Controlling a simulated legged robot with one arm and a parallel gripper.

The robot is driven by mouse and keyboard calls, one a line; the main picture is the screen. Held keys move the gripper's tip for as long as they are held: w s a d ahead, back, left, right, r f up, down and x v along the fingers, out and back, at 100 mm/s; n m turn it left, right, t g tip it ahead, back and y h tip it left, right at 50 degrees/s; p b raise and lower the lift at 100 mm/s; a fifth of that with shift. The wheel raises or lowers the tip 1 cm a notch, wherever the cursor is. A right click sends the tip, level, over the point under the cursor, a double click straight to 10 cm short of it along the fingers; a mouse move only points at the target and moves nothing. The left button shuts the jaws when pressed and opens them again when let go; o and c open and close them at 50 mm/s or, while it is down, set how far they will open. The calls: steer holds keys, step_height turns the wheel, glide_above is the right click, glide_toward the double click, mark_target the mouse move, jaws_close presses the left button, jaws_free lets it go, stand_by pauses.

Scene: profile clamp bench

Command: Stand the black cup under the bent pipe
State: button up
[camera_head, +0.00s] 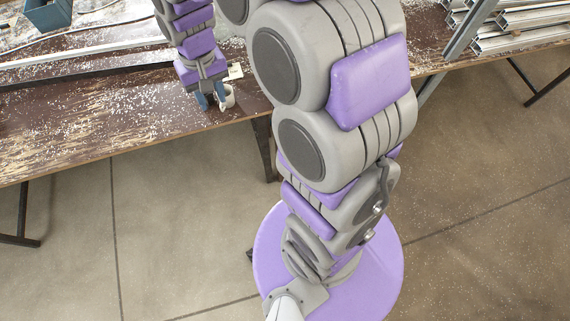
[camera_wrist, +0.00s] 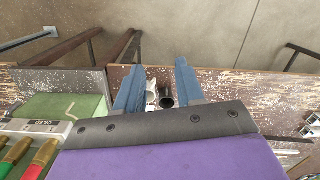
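My gripper (camera_head: 212,104) is low over the bench's front edge, pointing down. In the wrist view its two blue fingers (camera_wrist: 160,68) stand apart. A small dark, round-mouthed thing (camera_wrist: 167,98), likely the black cup, shows between the fingers, nearer the right one; I cannot tell whether it touches. A whitish piece (camera_wrist: 151,94) is just left of it. I cannot identify the bent pipe for certain.
The brown bench (camera_head: 130,125) is strewn with pale chips. Metal profiles (camera_head: 525,30) lie at the back right, a blue bin (camera_head: 47,14) at the back left. A green block (camera_wrist: 65,107) and red- and green-handled tools (camera_wrist: 42,155) show in the wrist view.

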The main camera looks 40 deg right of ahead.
steer(key=s+d+r, duration=0.1)
steer(key=s+r, duration=0.1)
steer(key=s, duration=1.1)
steer(key=s+d+r+g, duration=0.1)
steer(key=s+r, duration=0.1)
steer(key=s, duration=1.1)
steer(key=shift+s+d+n+h, duration=0.2)
steer(key=shift+d+n+h, duration=0.1)
steer(key=shift+d+n, duration=0.1)
